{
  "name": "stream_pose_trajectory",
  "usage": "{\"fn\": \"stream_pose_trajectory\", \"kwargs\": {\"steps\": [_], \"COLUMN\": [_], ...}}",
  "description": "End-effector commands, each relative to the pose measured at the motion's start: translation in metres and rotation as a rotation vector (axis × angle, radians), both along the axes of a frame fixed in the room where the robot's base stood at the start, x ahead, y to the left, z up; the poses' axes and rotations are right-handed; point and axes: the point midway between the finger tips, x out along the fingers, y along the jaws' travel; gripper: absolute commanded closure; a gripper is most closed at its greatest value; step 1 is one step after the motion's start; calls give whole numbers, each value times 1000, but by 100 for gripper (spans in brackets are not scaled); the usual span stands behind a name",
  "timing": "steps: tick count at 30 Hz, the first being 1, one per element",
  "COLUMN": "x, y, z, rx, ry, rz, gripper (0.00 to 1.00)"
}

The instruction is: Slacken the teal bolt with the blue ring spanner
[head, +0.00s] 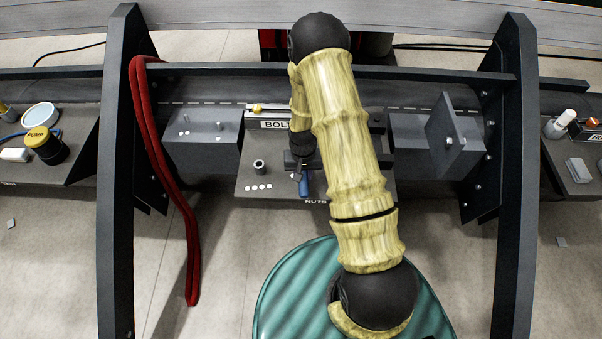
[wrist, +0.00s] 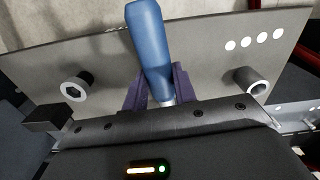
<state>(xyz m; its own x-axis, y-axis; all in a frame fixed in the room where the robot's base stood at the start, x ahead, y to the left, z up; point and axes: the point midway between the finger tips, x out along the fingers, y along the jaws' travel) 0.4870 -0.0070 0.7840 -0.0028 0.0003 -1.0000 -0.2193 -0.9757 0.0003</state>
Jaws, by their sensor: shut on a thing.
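The blue spanner's handle (wrist: 149,45) stands between the two dark purple fingers of my gripper (wrist: 160,92) in the wrist view. My gripper is shut on it. In the head view my gripper (head: 303,172) is over the middle shelf, with the blue handle (head: 304,187) showing below it near the front edge. The spanner's ring end cannot be made out in either view. I cannot make out a teal bolt in either view; my arm covers part of the middle shelf.
The grey shelf (head: 270,197) carries a short tube (head: 259,167) and several white dots. A box labelled BOLT (head: 270,125) stands behind. Grey blocks (head: 203,150) flank the shelf, the right one with an upright plate (head: 445,128). A red strap (head: 190,235) hangs left.

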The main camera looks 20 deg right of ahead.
Motion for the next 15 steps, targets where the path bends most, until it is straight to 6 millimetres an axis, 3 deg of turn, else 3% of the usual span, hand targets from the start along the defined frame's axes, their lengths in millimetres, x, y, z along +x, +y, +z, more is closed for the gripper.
{"fn": "stream_pose_trajectory", "kwargs": {"steps": [15], "x": [0], "y": [-4], "z": [0], "rx": [1], "ry": [-1], "rz": [34], "gripper": [100]}}
